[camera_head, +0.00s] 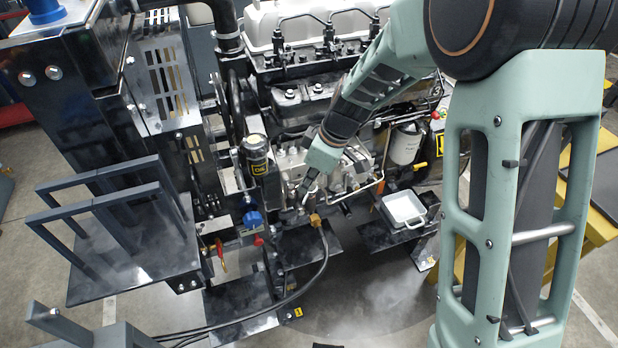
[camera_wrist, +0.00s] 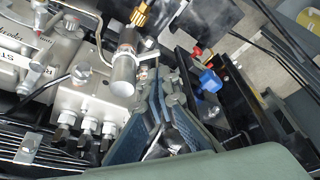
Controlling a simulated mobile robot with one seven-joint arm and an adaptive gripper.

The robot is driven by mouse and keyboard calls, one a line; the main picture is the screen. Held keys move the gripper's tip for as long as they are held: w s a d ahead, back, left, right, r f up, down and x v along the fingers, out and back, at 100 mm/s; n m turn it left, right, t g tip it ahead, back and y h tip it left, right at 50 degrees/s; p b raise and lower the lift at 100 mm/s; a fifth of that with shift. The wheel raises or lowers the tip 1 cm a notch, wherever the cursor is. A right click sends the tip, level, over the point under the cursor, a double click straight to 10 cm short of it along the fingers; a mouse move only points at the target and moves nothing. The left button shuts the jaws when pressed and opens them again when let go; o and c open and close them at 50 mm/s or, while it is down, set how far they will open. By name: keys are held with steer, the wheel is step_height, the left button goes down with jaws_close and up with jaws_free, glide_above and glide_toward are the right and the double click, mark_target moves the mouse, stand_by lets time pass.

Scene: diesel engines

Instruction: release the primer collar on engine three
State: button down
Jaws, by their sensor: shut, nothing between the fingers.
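A silver cylinder (camera_wrist: 124,70) with a brass knurled piece (camera_wrist: 139,14) beyond its far end stands on the engine's side in the wrist view. The brass piece also shows low on the engine in the head view (camera_head: 315,220). I cannot tell which of these parts is the primer collar. My gripper (camera_wrist: 168,78) is shut and empty, its fingertips just right of the silver cylinder; contact is not clear. In the head view my gripper (camera_head: 306,189) reaches down to the engine block (camera_head: 292,162) and partly hides this area.
A blue valve handle (camera_head: 253,219) and a red one (camera_head: 258,240) lie left of my gripper. A black canister with a yellow label (camera_head: 257,155) stands behind them. A white tray (camera_head: 404,208) sits to the right. A dark hose (camera_head: 322,265) loops below.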

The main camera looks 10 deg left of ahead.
mark_target(304, 201)
steer(key=x, duration=0.5)
steer(key=shift+f, duration=0.1)
steer(key=shift+d+n+b, duration=0.25)
steer(key=shift+n+b, duration=0.25)
steer(key=shift+b, duration=0.35)
steer(key=shift+s+d+f+n+g+b, duration=0.1)
steer(key=shift+d+n+g+b, duration=0.2)
steer(key=shift+n+b, duration=0.3)
steer(key=shift+d+f+n+g+b, duration=0.1)
steer(key=shift+d+n+g+b, duration=0.2)
steer(key=shift+n+b, duration=0.25)
steer(key=w+d+n+g+h+p, duration=0.1)
steer(key=n, duration=0.3)
steer(key=w+d+n+g+h+p, duration=0.1)
steer(key=d+n, duration=0.1)
steer(key=n, duration=0.3)
steer(key=w+d+n+g+p, duration=0.1)
steer(key=n+p, duration=0.1)
steer(key=n, duration=0.2)
steer(key=shift+d+r+h, duration=0.25)
steer(key=shift+d+h, duration=0.1)
steer(key=shift+h, duration=0.05)
steer(key=shift+w, duration=0.25)
